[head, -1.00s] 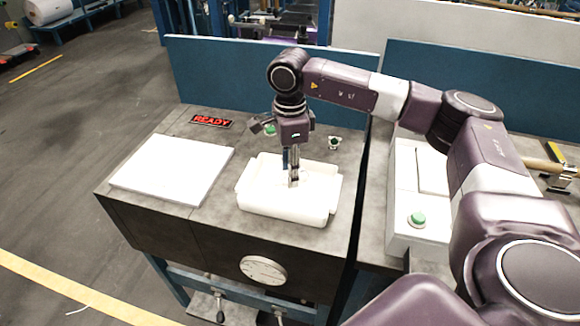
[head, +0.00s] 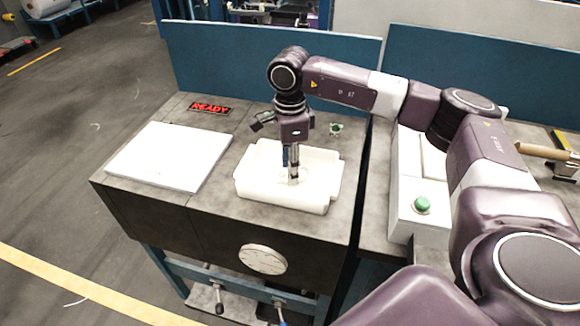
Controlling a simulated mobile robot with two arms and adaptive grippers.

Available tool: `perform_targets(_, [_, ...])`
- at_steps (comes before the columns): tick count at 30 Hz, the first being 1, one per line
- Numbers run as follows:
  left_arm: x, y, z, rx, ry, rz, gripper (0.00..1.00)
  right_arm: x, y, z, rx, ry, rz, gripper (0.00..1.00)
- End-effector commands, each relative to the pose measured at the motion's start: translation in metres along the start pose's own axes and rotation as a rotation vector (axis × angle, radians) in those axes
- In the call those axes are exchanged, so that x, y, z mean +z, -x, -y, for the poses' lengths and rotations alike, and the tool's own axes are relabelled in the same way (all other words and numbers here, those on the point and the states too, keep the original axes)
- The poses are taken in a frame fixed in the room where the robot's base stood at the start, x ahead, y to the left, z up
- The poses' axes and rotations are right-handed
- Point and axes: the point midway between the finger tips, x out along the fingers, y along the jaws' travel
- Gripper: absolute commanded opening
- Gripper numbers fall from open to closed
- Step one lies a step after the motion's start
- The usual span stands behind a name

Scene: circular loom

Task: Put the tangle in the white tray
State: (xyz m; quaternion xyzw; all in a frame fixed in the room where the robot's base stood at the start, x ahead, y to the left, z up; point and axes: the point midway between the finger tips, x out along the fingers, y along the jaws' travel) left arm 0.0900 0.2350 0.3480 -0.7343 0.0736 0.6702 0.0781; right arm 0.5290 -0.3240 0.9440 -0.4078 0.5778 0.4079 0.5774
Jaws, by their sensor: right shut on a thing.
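The white tray (head: 285,198) stands on the dark grey bench top, in the middle of the head view. My right gripper (head: 293,179) points straight down with its fingertips inside the tray, between its walls. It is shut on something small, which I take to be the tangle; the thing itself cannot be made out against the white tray. My left gripper is not in view.
A flat white panel (head: 170,156) lies on the bench left of the tray. A blue partition (head: 240,65) closes the back. A white box with a green button (head: 422,205) stands at the right.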

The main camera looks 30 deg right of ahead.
Motion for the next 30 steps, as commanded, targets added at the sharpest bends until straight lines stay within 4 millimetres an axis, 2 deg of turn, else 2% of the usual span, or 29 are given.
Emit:
perform_targets(4, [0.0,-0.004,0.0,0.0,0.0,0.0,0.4,0.0,-0.005,0.0,0.0,0.0,0.0,0.02])
perform_targets(5, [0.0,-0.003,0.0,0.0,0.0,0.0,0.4,0.0,-0.004,0.0,0.0,0.0,0.0,0.34])
perform_targets(10, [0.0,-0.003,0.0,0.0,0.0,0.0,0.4,0.0,-0.004,0.0,0.0,0.0,0.0,0.51])
perform_targets(20, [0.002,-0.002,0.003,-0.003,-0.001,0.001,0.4,0.0,0.001,0.0,-0.001,0.0,0.001,0.51])
perform_targets(23, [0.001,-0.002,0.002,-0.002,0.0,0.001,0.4,0.001,0.012,0.001,-0.003,0.0,0.003,0.51])
perform_targets(30, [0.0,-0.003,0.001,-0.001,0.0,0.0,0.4,0.001,0.062,0.001,-0.003,0.001,0.003,0.51])
